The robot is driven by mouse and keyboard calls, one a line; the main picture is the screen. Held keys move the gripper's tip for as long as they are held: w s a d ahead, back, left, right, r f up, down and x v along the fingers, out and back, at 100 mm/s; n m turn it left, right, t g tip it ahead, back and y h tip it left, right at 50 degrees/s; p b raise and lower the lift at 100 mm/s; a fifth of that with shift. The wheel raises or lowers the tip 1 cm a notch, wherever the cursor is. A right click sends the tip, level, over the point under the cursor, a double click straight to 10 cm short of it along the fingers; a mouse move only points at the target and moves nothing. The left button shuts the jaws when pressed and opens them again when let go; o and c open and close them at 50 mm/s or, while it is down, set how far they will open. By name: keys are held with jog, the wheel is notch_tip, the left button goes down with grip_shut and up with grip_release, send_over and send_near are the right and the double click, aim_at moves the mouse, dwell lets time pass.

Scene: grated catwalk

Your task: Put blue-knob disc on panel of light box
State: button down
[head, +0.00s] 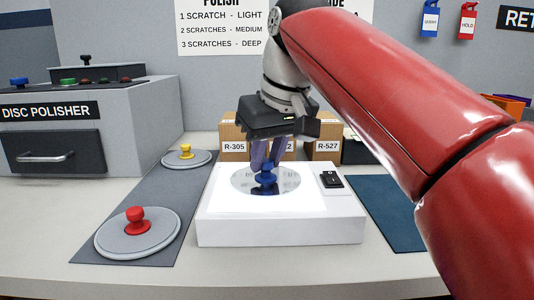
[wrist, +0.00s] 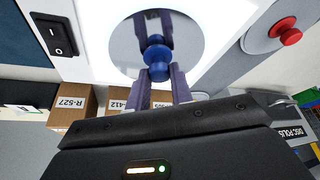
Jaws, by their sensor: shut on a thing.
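The blue-knob disc (head: 293,181) is a round, shiny disc with a blue knob (head: 265,179) at its centre. It is over the white panel (head: 222,203) of the light box (head: 280,232) and looks flat; whether it touches the panel I cannot tell. My gripper (head: 266,166) points down from above, its fingers shut on the blue knob. In the wrist view the fingers sit on either side of the knob (wrist: 155,47), with the disc (wrist: 190,45) behind it.
Left of the light box, a red-knob disc (head: 117,238) and a yellow-knob disc (head: 200,158) lie on a grey mat (head: 186,222). Labelled cardboard boxes (head: 233,135) stand behind. A black switch (head: 331,179) is on the light box's right. A dark blue mat (head: 385,208) lies further right.

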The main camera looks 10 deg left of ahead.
jog(key=shift+f, duration=0.1)
jog(key=c, duration=1.1)
grip_release()
jog(key=shift+c, duration=0.2)
